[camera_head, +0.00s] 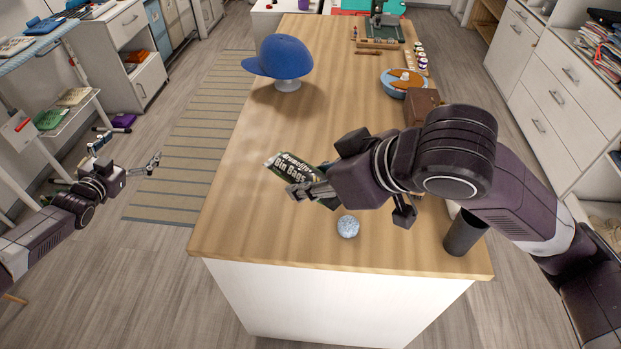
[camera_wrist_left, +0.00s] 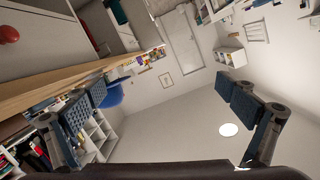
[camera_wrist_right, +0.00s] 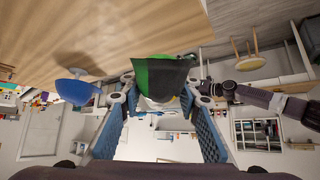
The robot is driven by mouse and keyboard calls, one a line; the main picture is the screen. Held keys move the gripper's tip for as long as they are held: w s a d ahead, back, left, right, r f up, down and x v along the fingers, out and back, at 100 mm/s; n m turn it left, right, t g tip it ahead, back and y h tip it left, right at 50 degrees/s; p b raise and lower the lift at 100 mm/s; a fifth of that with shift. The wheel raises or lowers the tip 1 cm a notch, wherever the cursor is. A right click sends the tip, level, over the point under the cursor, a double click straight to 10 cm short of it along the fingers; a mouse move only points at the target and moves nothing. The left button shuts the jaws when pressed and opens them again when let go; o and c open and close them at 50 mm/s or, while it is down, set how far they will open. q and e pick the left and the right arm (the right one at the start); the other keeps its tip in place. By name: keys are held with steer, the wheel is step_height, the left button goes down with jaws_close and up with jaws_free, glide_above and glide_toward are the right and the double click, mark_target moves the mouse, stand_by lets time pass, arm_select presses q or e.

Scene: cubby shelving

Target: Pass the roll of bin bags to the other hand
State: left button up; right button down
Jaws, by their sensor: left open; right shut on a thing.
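The roll of bin bags (camera_head: 291,172) is dark green with a "Bin Bags" label. My right gripper (camera_head: 312,190) is shut on it and holds it over the wooden counter, left of the right arm. In the right wrist view the roll (camera_wrist_right: 160,77) shows as a green and black shape between the fingertips (camera_wrist_right: 158,85). My left gripper (camera_head: 153,164) is open and empty, off to the left of the counter and apart from the roll. In the left wrist view its two fingers (camera_wrist_left: 165,92) are spread wide with nothing between them.
On the counter (camera_head: 225,215) stand a blue cap (camera_head: 281,57) on a stand, a speckled ball (camera_head: 348,227), a dark cylinder (camera_head: 463,234), a blue bowl (camera_head: 404,90) and a brown box (camera_head: 421,106). The counter's left front part is clear. A striped rug (camera_head: 185,140) lies on the floor.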

arm_select(q)
steer(key=s+d+f+g, duration=0.2)
steer(key=s+d+f, duration=0.45)
steer(key=f, duration=0.65)
steer(key=s+d+f+n+g+y, duration=0.1)
steer(key=s+d+f+g, duration=0.2)
steer(key=s+f, duration=0.75)
steer(key=s+d+f+g, duration=0.2)
steer(key=s+d+f, duration=0.3)
steer(key=f, duration=1)
steer(key=s+d+f+g, duration=0.2)
steer(key=s+d+f, duration=0.3)
steer(key=s, duration=0.8)
steer(key=s+d+f+n+g, duration=0.1)
steer(key=s+d+f+g, duration=0.2)
steer(key=s, duration=1)
steer(key=s+d+f+g, duration=0.3)
steer(key=s+d+f, duration=0.4)
steer(key=s, duration=0.6)
steer(key=shift+s+d, duration=0.2)
steer(key=shift+s, duration=0.1)
